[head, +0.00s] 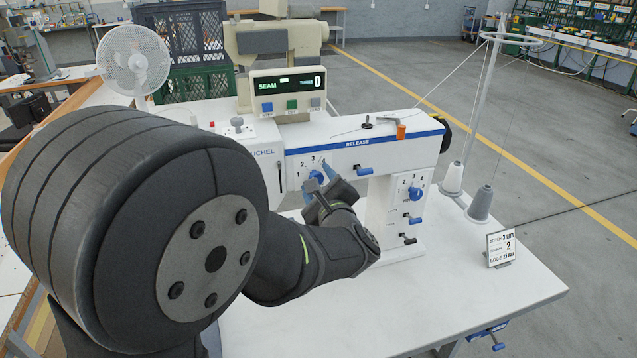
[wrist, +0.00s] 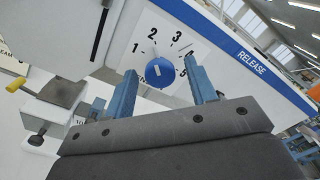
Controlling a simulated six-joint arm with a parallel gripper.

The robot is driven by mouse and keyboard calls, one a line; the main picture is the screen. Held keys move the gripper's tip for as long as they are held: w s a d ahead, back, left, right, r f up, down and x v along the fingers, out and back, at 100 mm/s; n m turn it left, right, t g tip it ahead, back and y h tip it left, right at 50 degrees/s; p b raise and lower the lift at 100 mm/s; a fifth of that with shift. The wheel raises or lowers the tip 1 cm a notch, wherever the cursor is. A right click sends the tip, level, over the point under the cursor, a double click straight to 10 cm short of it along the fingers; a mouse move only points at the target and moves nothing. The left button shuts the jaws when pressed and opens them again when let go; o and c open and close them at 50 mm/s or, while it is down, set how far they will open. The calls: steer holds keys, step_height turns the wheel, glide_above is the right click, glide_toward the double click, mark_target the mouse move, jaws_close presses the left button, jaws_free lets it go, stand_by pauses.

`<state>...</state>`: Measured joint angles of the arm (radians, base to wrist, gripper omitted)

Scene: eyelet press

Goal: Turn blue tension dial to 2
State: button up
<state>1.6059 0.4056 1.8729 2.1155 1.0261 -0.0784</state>
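The blue tension dial (wrist: 160,72) sits on a white scale plate in the wrist view; 1, 2, 3 and 5 show around it. A short pale mark on its face points roughly up, towards 2, but its exact setting is hard to tell. The dial also shows in the head view (head: 316,177), partly beside my fingers. My gripper (wrist: 162,68) is open, with one blue finger on each side of the dial and gaps visible. The right finger covers the scale near 4. My gripper (head: 322,180) is at the machine's front in the head view.
A second blue dial (head: 416,194) and small levers are on the right column. A blue lever (head: 363,170) hangs under the RELEASE stripe. A card (head: 500,247) reads tension 2. Thread cones (head: 480,205) stand right. The display (head: 288,85) shows 0. The front table is clear.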

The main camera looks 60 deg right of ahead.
steer(key=v, duration=1.7)
steer(key=shift+s+a+r, duration=0.1)
steer(key=x, duration=1.7)
